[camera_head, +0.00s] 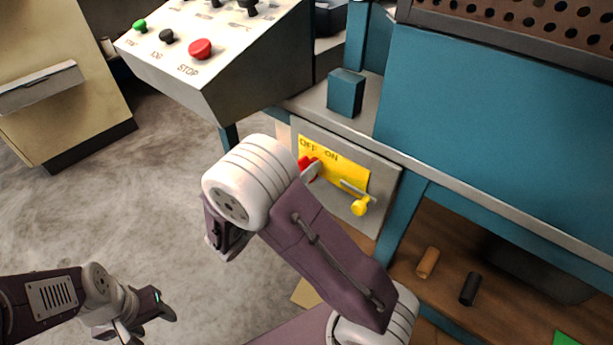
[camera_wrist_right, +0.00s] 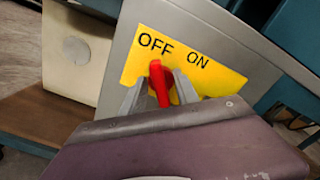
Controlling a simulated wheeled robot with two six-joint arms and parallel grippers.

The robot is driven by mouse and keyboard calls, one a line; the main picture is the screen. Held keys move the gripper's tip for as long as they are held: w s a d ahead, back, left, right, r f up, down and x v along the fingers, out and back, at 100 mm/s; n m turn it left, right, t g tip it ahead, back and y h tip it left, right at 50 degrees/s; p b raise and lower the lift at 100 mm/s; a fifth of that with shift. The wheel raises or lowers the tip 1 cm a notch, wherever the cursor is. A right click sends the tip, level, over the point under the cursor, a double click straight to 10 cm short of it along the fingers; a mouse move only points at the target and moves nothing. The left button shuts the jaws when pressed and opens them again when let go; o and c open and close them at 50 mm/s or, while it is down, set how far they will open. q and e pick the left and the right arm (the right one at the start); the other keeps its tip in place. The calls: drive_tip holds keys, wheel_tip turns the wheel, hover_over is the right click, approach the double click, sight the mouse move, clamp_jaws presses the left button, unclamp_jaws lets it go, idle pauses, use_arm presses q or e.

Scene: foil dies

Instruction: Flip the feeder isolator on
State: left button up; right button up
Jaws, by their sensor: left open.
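The isolator is a grey panel (camera_head: 385,182) with a yellow plate (camera_head: 345,178) marked OFF and ON, on the front of the teal bench. Its red handle (camera_head: 303,162) stands at the OFF side. In the right wrist view the red handle (camera_wrist_right: 160,82) points up under the word OFF. My right gripper (camera_head: 312,171) is at the handle, and its fingers (camera_wrist_right: 160,90) close on it from both sides. The handle's lower part is hidden by my wrist. My left gripper (camera_head: 150,318) is open and empty at lower left, far from the panel.
A yellow-knobbed part (camera_head: 361,205) sticks out at the plate's lower right. A sloped console (camera_head: 220,60) with a red STOP button (camera_head: 200,48) stands at upper left. A teal block (camera_head: 345,93) sits on the ledge above the panel.

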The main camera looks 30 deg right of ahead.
drive_tip(key=shift+d, duration=0.15)
clamp_jaws()
drive_tip(key=shift+r, duration=0.1)
drive_tip(key=shift+r+m+p, duration=0.1)
drive_tip(key=shift+m+p, duration=1.15)
drive_tip(key=shift+m, duration=0.15)
drive_tip(key=shift+m+p, duration=0.5)
drive_tip(key=shift+m, duration=0.6)
drive_tip(key=shift+m+p, duration=0.35)
drive_tip(key=shift+m, duration=0.85)
